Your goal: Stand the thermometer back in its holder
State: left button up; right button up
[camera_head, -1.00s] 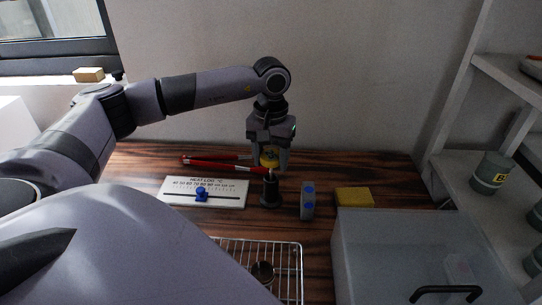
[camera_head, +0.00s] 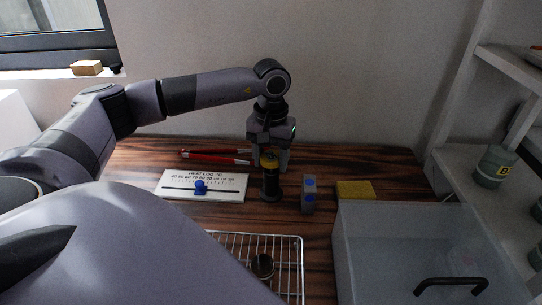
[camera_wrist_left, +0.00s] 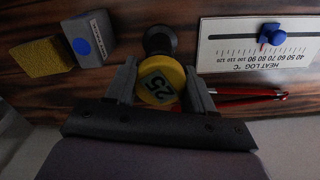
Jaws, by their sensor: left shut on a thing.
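The thermometer (camera_head: 269,161) has a yellow head, and the left wrist view shows a dark 25 on its round face (camera_wrist_left: 160,80). My left gripper (camera_head: 270,160) is shut on that head, pointing down. The black holder (camera_head: 271,190) stands on the table directly below the head; its dark round shape also shows in the left wrist view (camera_wrist_left: 159,40). The head is right above the holder's top with little or no gap. The stem is hidden, so I cannot tell how deep it sits. My right gripper is not in view.
A white heat log board (camera_head: 215,187) with a blue slider lies left of the holder, and red-handled tongs (camera_head: 205,154) lie behind. A grey block with blue dots (camera_head: 308,195) and a yellow sponge (camera_head: 355,190) are right. A wire rack (camera_head: 285,246) and clear box (camera_head: 400,240) are in front.

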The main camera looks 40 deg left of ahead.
pick_arm(q)
jog(key=shift+f, duration=0.25)
jog(key=o, duration=1.1)
jog(key=shift+r, duration=3.6)
